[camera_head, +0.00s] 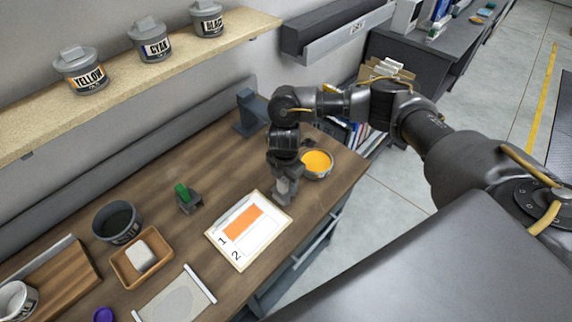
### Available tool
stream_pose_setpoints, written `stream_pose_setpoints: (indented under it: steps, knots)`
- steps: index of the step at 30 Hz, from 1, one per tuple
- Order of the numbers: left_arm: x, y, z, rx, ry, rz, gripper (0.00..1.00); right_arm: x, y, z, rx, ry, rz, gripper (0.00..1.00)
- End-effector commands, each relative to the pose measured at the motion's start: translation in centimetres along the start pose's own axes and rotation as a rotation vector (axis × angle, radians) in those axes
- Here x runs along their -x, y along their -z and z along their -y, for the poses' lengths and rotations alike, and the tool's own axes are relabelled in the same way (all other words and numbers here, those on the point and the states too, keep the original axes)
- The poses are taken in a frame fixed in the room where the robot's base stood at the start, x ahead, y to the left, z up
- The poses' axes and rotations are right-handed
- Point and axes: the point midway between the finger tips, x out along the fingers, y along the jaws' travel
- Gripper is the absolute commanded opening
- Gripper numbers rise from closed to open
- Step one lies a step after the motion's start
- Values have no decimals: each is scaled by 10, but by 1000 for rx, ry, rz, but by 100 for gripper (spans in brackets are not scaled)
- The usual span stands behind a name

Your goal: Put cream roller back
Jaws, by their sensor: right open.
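My right gripper (282,195) points down near the right end of the wooden table, just beyond the upper right corner of a white card. It is open. A small pale patch shows between its fingers, but I cannot tell whether it is a roller. I cannot pick out the cream roller for certain. A cream-white block (141,255) with rounded edges lies in a small wooden tray (119,267) at the left. The white card (268,221) bears an orange patch and the numbers 1 and 2. My left gripper is not in view.
A bowl of orange-yellow ink (317,162) stands right behind the gripper. A dark pot (117,223), a green-topped holder (187,200) and a grey sheet with white bars (178,301) stand or lie left. Ink cans line the shelf (222,38).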

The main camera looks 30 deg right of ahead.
Motion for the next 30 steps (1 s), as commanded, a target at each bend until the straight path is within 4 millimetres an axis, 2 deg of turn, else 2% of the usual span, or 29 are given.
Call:
stream_pose_setpoints:
  steps: [9,15,21,30]
  knots:
    - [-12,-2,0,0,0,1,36,62,-1,-2,3,-9,4,51]
    - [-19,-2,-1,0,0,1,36,95,-1,-1,1,-5,3,51]
    - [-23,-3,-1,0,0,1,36,113,0,0,0,-3,1,51]
    - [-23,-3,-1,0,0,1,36,118,0,0,-1,-2,0,51]
